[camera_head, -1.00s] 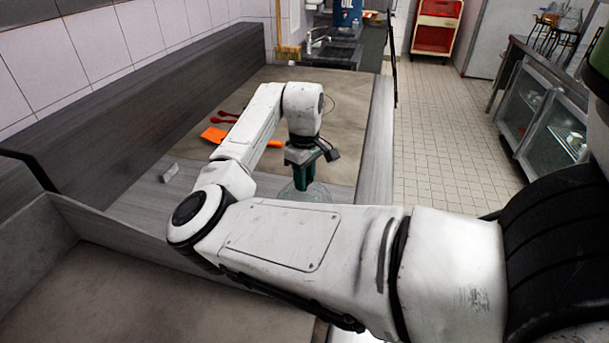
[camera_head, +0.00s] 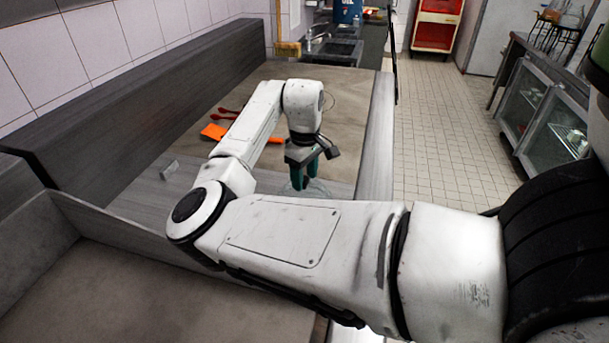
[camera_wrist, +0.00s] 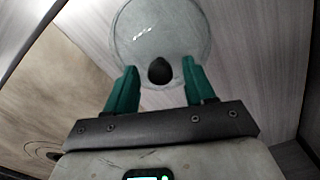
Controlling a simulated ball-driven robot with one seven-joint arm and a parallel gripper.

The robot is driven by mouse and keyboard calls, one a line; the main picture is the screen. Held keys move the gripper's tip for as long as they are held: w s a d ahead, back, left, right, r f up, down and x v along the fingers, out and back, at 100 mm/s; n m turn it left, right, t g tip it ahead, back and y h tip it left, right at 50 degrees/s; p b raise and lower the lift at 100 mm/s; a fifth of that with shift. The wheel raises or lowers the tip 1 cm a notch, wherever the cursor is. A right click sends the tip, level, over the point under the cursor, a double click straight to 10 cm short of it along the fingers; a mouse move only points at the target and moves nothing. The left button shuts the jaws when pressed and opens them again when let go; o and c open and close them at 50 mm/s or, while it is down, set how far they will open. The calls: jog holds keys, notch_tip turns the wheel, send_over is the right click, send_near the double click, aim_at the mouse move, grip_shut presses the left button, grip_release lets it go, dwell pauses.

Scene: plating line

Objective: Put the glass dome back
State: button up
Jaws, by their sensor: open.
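The glass dome (camera_wrist: 160,30) is a clear round cover with a dark knob (camera_wrist: 159,71) on top. In the wrist view it stands on the grey surface at the top middle. My gripper (camera_wrist: 160,80) is open, with its green fingers on either side of the knob and gaps showing on both sides. In the head view my gripper (camera_head: 305,184) points down over the dome (camera_head: 318,188), which is partly hidden behind my arm. I cannot tell what lies under the dome.
An orange spatula (camera_head: 262,141) and red-handled utensils (camera_head: 228,113) lie on the brown part of the counter (camera_head: 345,115). A low grey wall (camera_head: 120,132) runs along the left. The counter's right part is clear.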

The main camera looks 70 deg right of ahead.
notch_tip(320, 180, up, 12)
jog(key=b, duration=0.1)
jog(key=shift+f, duration=0.1)
dwell(0.8)
